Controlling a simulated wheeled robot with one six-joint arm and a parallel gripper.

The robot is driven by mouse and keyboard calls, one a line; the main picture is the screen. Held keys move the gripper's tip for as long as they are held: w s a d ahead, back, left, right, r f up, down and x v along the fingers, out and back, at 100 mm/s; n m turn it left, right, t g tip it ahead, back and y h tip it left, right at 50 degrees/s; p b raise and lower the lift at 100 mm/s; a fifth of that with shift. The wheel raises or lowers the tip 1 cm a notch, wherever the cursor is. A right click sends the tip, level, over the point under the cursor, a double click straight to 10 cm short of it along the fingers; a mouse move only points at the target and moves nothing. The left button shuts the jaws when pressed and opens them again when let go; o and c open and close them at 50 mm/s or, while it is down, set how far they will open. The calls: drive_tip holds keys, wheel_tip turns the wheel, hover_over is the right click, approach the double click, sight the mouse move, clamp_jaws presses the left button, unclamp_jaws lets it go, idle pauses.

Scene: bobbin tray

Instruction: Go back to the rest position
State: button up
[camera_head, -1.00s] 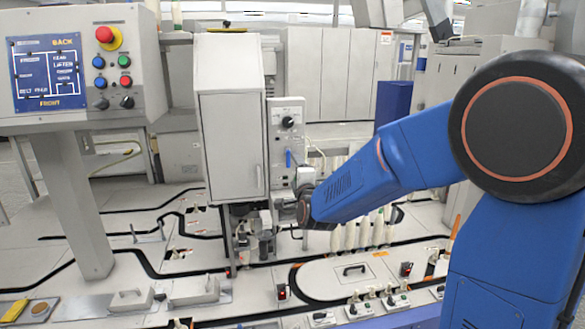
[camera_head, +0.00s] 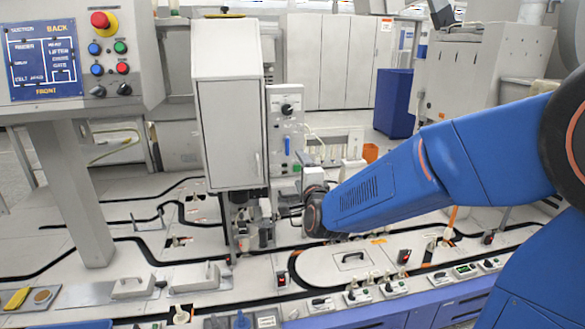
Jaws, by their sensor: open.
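My blue arm reaches in from the right, with its dark round wrist (camera_head: 315,207) just right of the white cabinet's underside. My gripper (camera_head: 284,213) shows only as a small grey part left of the wrist, close to the metal fittings (camera_head: 245,222) under the cabinet. It is open, and I see nothing held in it. Its fingertips are hard to pick out against the fittings, and I cannot tell whether it touches them. White bobbins (camera_head: 352,172) stand behind the arm, and most of that area is hidden by the forearm.
The tall white cabinet (camera_head: 228,130) and its knob panel (camera_head: 286,130) stand close to my wrist. A control box (camera_head: 80,55) on a post is at the left. The oval plate (camera_head: 345,262) and a switch row (camera_head: 385,288) lie below the arm. A blue bin (camera_head: 393,103) stands behind.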

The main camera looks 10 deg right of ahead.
drive_tip(key=s+d+f+n+g, duration=0.3)
drive_tip(key=s+n, duration=0.3)
drive_tip(key=s, duration=0.6)
drive_tip(key=s+d+f+n+g, duration=0.3)
drive_tip(key=s+n+g, duration=0.2)
drive_tip(key=s, duration=0.8)
drive_tip(key=s+d+f+n+g, duration=0.3)
drive_tip(key=s+n+g, duration=0.2)
drive_tip(key=s, duration=0.8)
drive_tip(key=shift+s+d+f+n, duration=0.25)
drive_tip(key=shift+d+f+n, duration=0.15)
drive_tip(key=shift+n, duration=0.6)
